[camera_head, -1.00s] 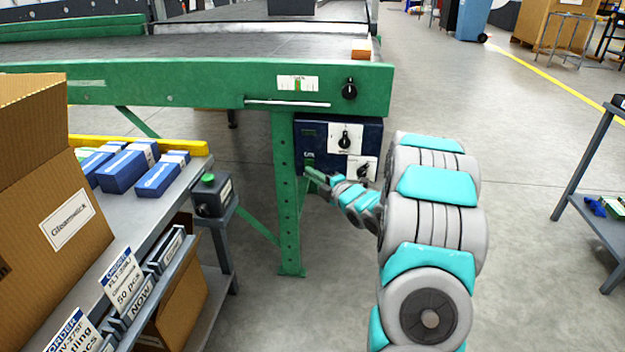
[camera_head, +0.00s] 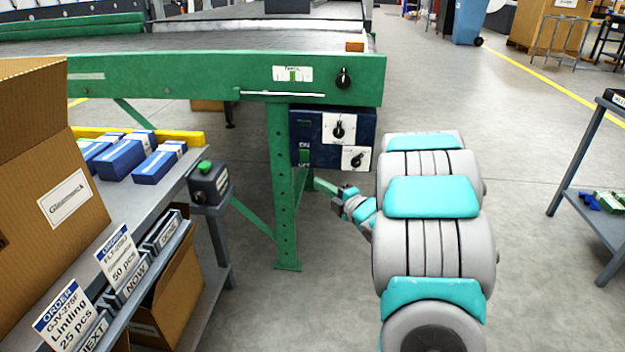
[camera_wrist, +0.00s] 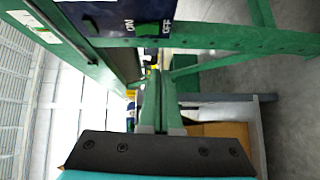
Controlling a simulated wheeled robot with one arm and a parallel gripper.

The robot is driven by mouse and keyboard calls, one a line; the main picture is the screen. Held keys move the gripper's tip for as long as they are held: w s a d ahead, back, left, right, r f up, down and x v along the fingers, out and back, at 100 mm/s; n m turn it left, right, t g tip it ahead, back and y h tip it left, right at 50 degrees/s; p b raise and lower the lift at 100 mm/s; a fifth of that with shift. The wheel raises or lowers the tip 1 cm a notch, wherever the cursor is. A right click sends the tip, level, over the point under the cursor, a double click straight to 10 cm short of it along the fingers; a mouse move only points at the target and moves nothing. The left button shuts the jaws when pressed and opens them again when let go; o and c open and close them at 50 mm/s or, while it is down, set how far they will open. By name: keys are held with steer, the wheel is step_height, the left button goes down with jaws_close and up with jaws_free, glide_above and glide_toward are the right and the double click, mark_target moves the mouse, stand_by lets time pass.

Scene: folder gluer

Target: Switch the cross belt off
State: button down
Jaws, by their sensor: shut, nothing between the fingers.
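The dark blue control box (camera_head: 365,126) hangs under the green conveyor beam, beside the green leg. Its lower left holds a small green switch (camera_head: 304,156) between the words ON and OFF. In the wrist view the same switch (camera_wrist: 149,29) shows at the top, its labels turned sideways; which way it is set I cannot tell. My gripper (camera_head: 318,184) is shut and empty, just below and right of the switch and apart from it. In the wrist view its green fingers (camera_wrist: 160,78) lie together, below the box in the picture.
The box also carries two black rotary knobs on white plates (camera_head: 339,129). Another knob (camera_head: 343,78) sits on the beam. The green leg (camera_head: 285,220) stands close left of my fingers. A black box with a green button (camera_head: 207,180) is on the bench at left.

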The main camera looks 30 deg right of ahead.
steer(key=shift+v, duration=1.15)
steer(key=shift+f, duration=0.1)
